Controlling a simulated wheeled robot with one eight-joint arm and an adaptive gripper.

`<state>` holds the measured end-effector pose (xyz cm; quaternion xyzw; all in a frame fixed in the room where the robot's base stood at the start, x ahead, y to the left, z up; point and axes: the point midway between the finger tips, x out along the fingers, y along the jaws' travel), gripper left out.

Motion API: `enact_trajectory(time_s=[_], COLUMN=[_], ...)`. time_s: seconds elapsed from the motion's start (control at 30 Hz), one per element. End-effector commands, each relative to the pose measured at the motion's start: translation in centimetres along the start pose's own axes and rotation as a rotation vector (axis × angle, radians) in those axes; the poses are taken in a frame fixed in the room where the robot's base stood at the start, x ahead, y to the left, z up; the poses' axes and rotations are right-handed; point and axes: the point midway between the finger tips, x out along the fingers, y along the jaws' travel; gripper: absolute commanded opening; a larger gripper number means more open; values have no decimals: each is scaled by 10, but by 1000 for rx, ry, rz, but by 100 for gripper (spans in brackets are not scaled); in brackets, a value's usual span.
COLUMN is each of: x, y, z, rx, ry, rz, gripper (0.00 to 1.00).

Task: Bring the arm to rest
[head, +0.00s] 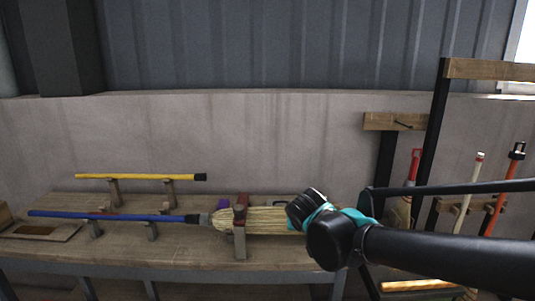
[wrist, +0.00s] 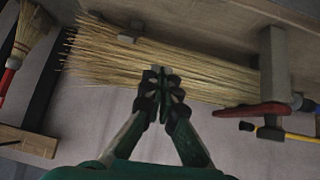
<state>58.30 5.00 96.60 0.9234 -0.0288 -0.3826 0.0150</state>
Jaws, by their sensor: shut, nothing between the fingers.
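My gripper (wrist: 161,75) shows in the wrist view with its fingertips together and nothing between them. It is in front of the straw bristles (wrist: 200,75) of a broom; I cannot tell if it touches them. In the head view my arm comes in from the right, and its wrist covers the far right end of the bristles (head: 268,219). The fingers are hidden there. The broom lies flat on supports, with its blue handle (head: 110,215) pointing left.
The broom rests on a wooden workbench (head: 200,250) with upright posts (head: 240,235). A yellow handle (head: 140,177) lies on supports behind it. At right stands a dark rack (head: 436,140) with several long-handled tools. A concrete wall (head: 250,140) closes the back.

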Motion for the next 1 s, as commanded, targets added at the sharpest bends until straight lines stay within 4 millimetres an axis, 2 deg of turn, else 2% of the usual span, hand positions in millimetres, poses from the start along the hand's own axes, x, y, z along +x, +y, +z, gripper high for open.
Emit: enact_trajectory(time_s=[0.27,0.4,0.6,0.8,1.0], x=[24,34,37,36,36], y=[43,68,85,88,88], z=[51,94,144,162,163], rx=[1,4,3,-2,-2], ry=[-147,-261,-377,-414,-415], rz=[39,31,-27,-64,-65], gripper=[0,0,0,0,0])
